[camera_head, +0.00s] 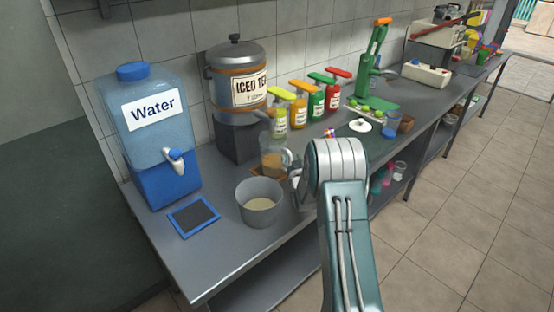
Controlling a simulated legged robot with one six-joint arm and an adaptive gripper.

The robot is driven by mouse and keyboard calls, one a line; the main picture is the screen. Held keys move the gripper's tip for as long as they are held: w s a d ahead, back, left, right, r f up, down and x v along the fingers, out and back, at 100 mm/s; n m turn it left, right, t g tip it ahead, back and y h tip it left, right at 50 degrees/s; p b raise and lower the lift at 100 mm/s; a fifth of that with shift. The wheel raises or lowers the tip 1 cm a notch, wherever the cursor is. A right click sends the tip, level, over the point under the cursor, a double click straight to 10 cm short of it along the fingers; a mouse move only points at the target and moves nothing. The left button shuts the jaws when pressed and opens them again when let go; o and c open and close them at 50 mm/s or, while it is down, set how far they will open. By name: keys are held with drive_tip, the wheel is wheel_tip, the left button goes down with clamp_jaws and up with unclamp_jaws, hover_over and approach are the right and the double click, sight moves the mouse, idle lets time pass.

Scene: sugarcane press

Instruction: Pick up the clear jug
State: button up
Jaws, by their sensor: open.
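The clear jug (272,161) stands upright on the counter below the spout of the iced tea dispenser, with some amber liquid inside. Its handle side faces right, towards my arm. My gripper (300,190) is just right of the jug and low over the counter, mostly hidden behind my arm. It is open, and I cannot tell whether its fingers are around the handle or beside it.
A grey pot (260,203) with pale liquid stands in front of the jug. A blue water dispenser (155,140) and a blue-framed tray (194,217) are at left. The iced tea dispenser (238,85) is behind. Several syrup bottles (315,100) and a green press (372,75) stand further back.

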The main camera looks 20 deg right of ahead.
drive_tip(key=shift+a, duration=0.4)
clamp_jaws()
drive_tip(key=shift+d+r, duration=0.25)
